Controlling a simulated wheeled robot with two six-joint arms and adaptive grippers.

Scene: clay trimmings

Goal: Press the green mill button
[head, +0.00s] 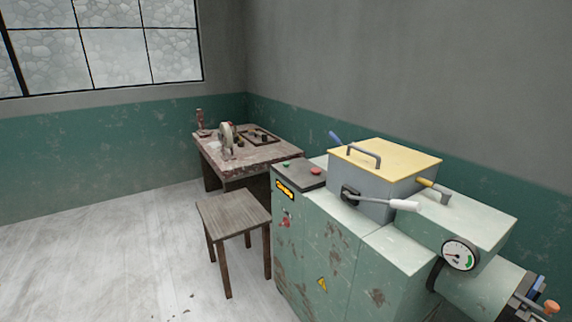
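The mill (340,255) is a worn pale-green machine on the right. A dark panel (300,180) lies on top of its far left end. The small green button (286,164) is on this panel, on its left side. A larger red button (315,170) is to the right of it. Neither of my grippers shows in the head view, and nothing touches the green button.
The mill's yellow lid (385,157), a white-tipped lever (404,205) and a gauge (459,255) are nearer than the panel. A wooden stool (233,212) stands left of the mill. A cluttered workbench (250,152) stands behind. The floor (90,260) at left is clear.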

